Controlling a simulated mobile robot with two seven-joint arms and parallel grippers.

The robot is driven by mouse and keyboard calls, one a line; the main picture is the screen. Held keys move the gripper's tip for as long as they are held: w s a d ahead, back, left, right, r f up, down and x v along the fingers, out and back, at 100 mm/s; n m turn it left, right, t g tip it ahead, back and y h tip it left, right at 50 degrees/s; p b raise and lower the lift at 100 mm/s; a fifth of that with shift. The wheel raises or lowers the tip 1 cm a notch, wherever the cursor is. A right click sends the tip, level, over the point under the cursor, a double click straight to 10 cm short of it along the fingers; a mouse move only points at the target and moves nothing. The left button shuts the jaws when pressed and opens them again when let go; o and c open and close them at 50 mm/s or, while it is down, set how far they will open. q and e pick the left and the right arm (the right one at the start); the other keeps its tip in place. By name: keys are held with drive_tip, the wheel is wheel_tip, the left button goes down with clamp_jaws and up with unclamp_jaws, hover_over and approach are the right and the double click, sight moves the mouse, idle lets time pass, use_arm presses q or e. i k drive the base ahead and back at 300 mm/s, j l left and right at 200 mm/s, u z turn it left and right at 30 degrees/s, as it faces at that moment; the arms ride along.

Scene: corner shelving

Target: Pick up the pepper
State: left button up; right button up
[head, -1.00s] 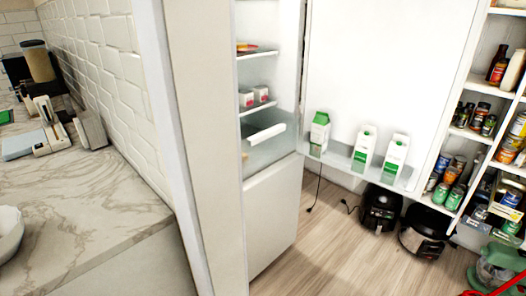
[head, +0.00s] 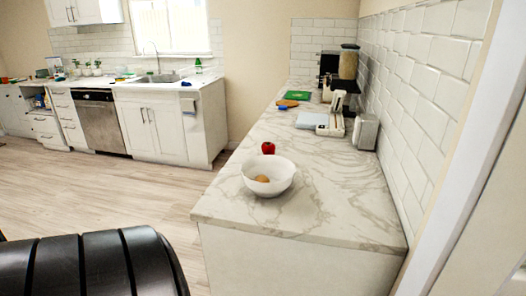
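A small red object (head: 268,148), which looks like the pepper, stands on the marble counter (head: 222,205) just behind a white bowl (head: 284,181). The bowl holds a brownish round item (head: 262,179). Neither my left nor my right gripper shows in the head view.
The counter runs back along a tiled wall (head: 430,75) on the right. A grey toaster-like appliance (head: 366,132), a green board (head: 293,95) and a dark coffee machine (head: 328,65) stand farther back. The wooden floor (head: 120,190) to the left is open, up to cabinets with a sink (head: 160,79).

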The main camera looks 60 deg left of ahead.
sight(268, 148)
drive_tip(key=u, duration=1.8)
drive_tip(key=i+j+u, duration=0.2)
drive_tip(key=j+u, duration=0.2)
drive_tip(key=i+j+u, duration=0.6)
drive_tip(key=u, duration=0.15)
drive_tip(key=i+j+z, duration=0.1)
drive_tip(key=i+j, duration=0.3)
drive_tip(key=i, duration=0.25)
drive_tip(key=i+j, duration=0.4)
drive_tip(key=i, duration=0.2)
drive_tip(key=i+z, duration=0.15)
drive_tip(key=z, duration=0.3)
drive_tip(key=i+z, duration=0.2)
drive_tip(key=z, duration=0.25)
drive_tip(key=i+z, duration=0.2)
drive_tip(key=z, duration=0.2)
drive_tip(key=i+j+z, duration=0.1)
drive_tip(key=z, duration=0.35)
drive_tip(key=i, duration=0.05)
